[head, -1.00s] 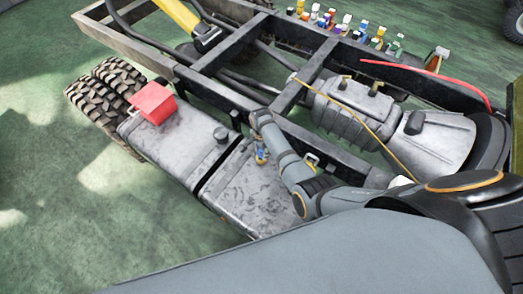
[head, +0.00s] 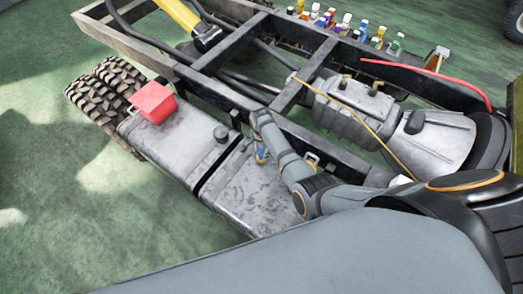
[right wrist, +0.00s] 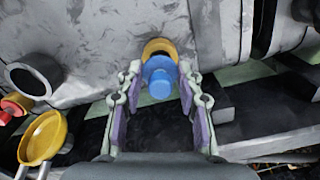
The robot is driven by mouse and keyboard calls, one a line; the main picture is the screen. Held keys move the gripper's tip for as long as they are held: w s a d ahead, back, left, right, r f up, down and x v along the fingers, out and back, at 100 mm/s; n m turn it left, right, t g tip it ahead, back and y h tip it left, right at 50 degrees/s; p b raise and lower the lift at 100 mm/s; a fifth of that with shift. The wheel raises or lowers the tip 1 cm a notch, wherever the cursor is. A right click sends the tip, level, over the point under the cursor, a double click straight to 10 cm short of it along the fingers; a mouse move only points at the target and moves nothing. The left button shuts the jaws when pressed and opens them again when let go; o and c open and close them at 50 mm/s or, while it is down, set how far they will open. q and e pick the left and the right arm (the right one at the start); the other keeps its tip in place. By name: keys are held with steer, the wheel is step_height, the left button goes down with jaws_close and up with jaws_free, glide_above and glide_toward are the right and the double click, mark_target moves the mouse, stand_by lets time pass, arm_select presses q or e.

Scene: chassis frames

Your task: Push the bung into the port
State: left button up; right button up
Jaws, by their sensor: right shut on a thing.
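The blue bung (right wrist: 160,80) is between the fingers of my right gripper (right wrist: 160,72) in the right wrist view, and the gripper is shut on it. The yellow-rimmed port (right wrist: 158,46) shows just beyond the bung, on the grey tank's surface. The bung lies over the near part of the rim and overlaps it; I cannot tell how deep it sits. In the head view my right gripper (head: 261,150) points down at the near tank, and the bung and port are too small there to tell apart. My left gripper is not in view.
The grey tank (head: 240,200) lies beside the black chassis frame (head: 310,75). A red box (head: 152,102) stands on the farther tank. Several coloured caps (head: 345,25) line the far side.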

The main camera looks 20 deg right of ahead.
steer(key=shift+f+b, duration=0.75)
steer(key=shift+f, duration=0.35)
steer(key=o, duration=1.1)
step_height(320, 180, up, 12)
steer(key=shift+r, duration=0.1)
